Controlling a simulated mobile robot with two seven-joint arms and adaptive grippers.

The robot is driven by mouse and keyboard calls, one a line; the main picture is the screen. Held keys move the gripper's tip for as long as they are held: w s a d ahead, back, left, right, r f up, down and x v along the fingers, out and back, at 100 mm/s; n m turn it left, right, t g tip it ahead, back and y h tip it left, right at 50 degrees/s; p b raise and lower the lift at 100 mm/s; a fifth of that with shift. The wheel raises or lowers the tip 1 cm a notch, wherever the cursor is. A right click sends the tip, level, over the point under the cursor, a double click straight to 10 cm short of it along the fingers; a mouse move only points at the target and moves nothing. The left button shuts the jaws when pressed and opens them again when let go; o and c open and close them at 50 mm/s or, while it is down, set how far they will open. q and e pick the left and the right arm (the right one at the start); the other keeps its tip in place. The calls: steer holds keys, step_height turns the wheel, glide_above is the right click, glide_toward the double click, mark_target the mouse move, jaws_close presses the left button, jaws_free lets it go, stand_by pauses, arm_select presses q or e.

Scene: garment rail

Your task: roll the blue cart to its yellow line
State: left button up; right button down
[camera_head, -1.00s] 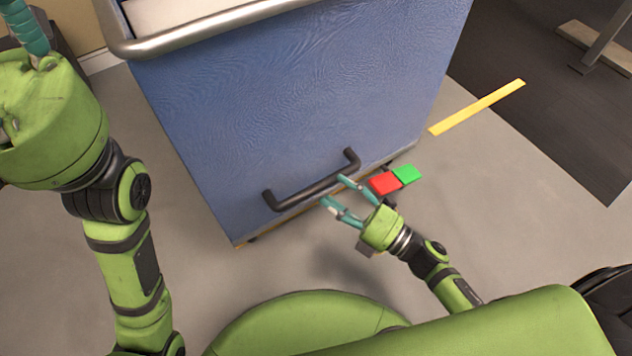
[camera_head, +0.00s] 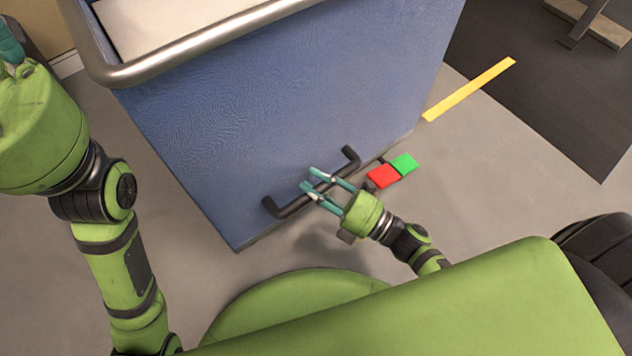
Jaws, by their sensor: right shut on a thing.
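The blue cart (camera_head: 270,115) stands in front of me with a dark bar handle (camera_head: 287,208) low on its near face. My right gripper (camera_head: 309,179) is shut on the middle of this handle, its teal fingers on either side of the bar. A yellow line (camera_head: 469,89) lies on the floor to the right of the cart, apart from it. A red pedal (camera_head: 383,176) and a green pedal (camera_head: 404,164) stick out at the cart's lower right. My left gripper (camera_head: 8,45) is cut off at the upper left, and its fingertips are hidden.
A metal rail (camera_head: 190,55) runs around the cart's open top, with pale contents (camera_head: 165,22) inside. Grey floor (camera_head: 500,170) is clear right of the cart. A dark mat (camera_head: 560,100) lies beyond the line, with a stand's foot (camera_head: 588,25) on it.

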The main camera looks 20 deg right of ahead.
mark_target(334, 184)
steer(key=w, duration=0.2)
steer(key=w+a, duration=0.1)
steer(key=w, duration=0.1)
steer(key=w+a, duration=0.1)
steer(key=w, duration=0.1)
steer(key=shift+w+f, duration=0.1)
steer(key=shift+w, duration=0.25)
steer(key=c, duration=0.9)
jaws_free()
steer(key=shift+s, duration=0.1)
steer(key=v, duration=1.1)
steer(key=shift+s+d, duration=0.25)
steer(key=shift+s, duration=0.1)
